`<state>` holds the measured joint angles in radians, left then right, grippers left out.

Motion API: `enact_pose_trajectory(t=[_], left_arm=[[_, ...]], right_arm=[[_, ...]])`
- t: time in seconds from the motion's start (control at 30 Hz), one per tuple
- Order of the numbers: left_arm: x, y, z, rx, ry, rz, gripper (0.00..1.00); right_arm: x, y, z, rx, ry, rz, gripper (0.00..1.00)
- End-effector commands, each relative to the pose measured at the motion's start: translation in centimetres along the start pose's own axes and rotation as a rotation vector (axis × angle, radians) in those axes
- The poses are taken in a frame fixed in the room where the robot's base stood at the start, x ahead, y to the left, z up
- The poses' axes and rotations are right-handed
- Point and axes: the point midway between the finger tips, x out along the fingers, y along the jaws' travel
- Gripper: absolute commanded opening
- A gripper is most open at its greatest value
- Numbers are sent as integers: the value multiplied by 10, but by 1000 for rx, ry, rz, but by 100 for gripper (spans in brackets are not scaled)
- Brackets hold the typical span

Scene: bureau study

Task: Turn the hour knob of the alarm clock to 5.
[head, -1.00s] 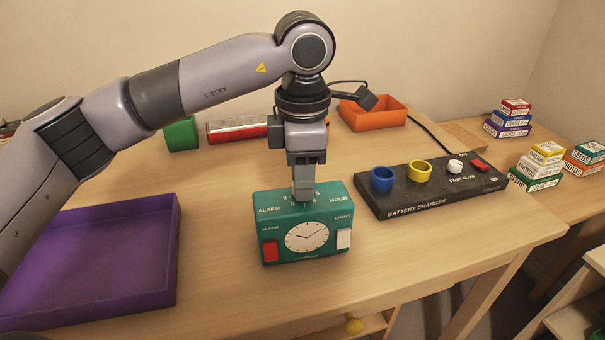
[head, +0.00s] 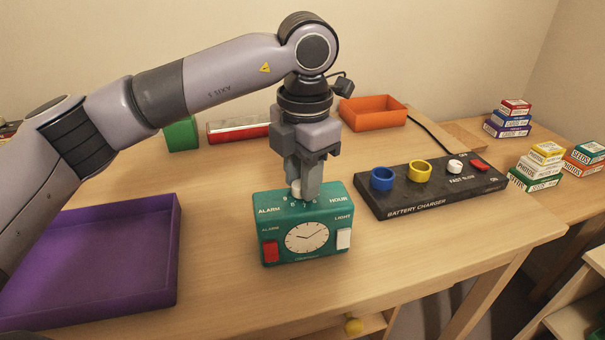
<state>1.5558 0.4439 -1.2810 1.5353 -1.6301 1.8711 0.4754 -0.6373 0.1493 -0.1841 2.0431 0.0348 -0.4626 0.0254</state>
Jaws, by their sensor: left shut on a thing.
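The teal alarm clock (head: 320,258) stands on the desk in the middle, with a white dial, a red button at its left and a white button at its right. Its top carries the words ALARM and HOUR and a ring of small numbers. My left gripper (head: 303,190) points down over the top and is shut on the pale hour knob (head: 295,187), of which only a part shows between the fingers. The knob's pointer and several numbers are hidden by the fingers, so I cannot read its setting. My right gripper is not in view.
A black battery charger (head: 430,187) with blue and yellow rings lies right of the clock. A purple tray (head: 150,285) is at the left. An orange bin (head: 373,113), a green block (head: 181,134) and a red-and-white box (head: 238,130) stand behind. Stacked small boxes (head: 508,119) are at far right.

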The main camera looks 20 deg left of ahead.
Motion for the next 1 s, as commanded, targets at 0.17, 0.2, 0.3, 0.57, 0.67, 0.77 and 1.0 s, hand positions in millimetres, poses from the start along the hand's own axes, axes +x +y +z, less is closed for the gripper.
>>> enact_pose_trajectory(t=[0.17, 0.2, 0.3, 0.57, 0.67, 0.77, 1.0], left_arm=[[0, 0, 0, -3, 2, 1, 0], [0, 0, 0, -3, 2, 1, 0], [0, 0, 0, -2, 1, 1, 0], [0, 0, 0, -2, 1, 0, 56], [0, 0, 0, -1, 0, 0, 56], [-2, 0, 0, -1, 0, 0, 56], [-36, 0, 1, -1, -4, 1, 56]], right_arm=[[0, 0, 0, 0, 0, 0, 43], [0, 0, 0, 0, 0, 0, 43], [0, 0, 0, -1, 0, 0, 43], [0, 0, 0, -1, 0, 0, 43], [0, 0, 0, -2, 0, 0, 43], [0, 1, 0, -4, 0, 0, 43], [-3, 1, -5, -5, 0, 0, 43]])
